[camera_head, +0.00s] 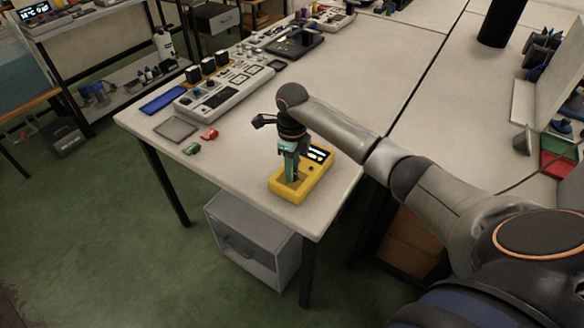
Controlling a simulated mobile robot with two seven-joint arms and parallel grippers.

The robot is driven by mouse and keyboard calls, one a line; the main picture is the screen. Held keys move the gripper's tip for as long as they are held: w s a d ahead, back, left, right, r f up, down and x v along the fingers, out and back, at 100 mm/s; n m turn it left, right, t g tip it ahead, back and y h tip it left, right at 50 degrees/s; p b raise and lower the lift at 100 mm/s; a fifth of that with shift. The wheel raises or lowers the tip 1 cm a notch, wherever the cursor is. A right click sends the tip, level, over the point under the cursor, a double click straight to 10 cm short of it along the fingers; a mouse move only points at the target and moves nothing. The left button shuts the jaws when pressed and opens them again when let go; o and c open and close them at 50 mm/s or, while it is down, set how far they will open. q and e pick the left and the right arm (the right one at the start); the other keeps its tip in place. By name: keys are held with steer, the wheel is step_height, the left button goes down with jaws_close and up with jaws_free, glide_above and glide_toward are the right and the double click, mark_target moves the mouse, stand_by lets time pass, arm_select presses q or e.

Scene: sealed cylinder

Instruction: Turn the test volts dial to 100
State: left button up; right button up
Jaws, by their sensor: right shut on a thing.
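The yellow tester (289,193) lies near the front corner of the white table, with a lit display (318,154) at its far right end. My right gripper (291,178) comes down from above onto the tester's face. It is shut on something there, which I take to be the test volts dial. The dial is hidden behind the fingers, and its markings and pointer cannot be read. My left gripper is not in view.
A red clip (209,135) and a green clip (191,149) lie left of the tester. A long bench instrument (222,95) and a blue tray (164,101) stand farther left. A grey drawer cabinet (250,240) is under the table.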

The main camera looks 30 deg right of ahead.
jaws_close()
steer(key=shift+n, duration=0.3)
steer(key=n+b, duration=0.3)
steer(key=n, duration=0.1)
steer(key=shift+d+f, duration=0.1)
steer(key=n+b, duration=0.3)
steer(key=n, duration=0.3)
steer(key=shift+n, duration=0.3)
steer(key=n+b, duration=0.1)
steer(key=n, duration=0.1)
steer(key=shift+n, duration=0.4)
steer(key=n, duration=0.2)
steer(key=shift+n+b, duration=0.3)
steer(key=shift+n, duration=0.5)
